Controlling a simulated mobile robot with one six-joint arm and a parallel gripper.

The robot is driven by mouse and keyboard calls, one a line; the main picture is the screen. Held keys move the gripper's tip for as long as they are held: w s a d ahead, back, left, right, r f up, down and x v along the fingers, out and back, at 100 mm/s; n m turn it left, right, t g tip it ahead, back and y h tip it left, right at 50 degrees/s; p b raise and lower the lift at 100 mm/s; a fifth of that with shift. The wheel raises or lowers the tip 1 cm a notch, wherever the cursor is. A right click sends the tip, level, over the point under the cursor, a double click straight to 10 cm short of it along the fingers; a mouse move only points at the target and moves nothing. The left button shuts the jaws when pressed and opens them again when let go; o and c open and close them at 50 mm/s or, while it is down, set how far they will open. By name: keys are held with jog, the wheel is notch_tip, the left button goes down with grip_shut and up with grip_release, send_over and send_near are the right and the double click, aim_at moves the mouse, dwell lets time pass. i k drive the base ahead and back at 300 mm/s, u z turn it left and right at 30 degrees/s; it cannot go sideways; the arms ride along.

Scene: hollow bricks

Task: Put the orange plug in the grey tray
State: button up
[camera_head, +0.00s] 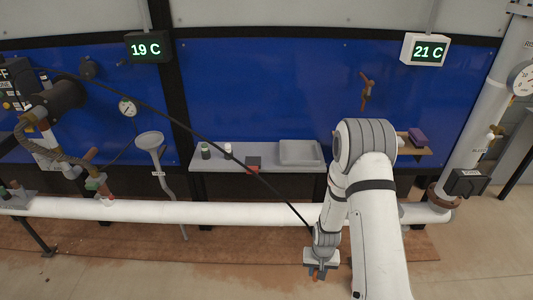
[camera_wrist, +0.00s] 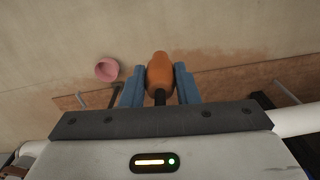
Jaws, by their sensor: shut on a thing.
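The orange plug (camera_wrist: 160,72) is between the two blue fingers of my gripper (camera_wrist: 160,86) in the wrist view, with a dark stem toward the palm. My gripper is shut on it. In the head view my gripper (camera_head: 319,274) is low, above the floor and in front of the white pipe, with a bit of orange at its fingers. The grey tray (camera_head: 299,153) lies on the grey shelf behind the pipe, up and slightly left of my gripper. It looks empty.
The grey shelf (camera_head: 217,164) also holds a dark bottle (camera_head: 205,150), a white bottle (camera_head: 228,150) and a dark red box (camera_head: 253,163). The white pipe (camera_head: 180,211) runs across in front. A pink cup (camera_wrist: 108,69) is on the floor.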

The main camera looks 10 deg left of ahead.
aim_at(290, 154)
jog(key=u, duration=0.6)
jog(key=i, duration=1.05)
jog(key=z, duration=0.4)
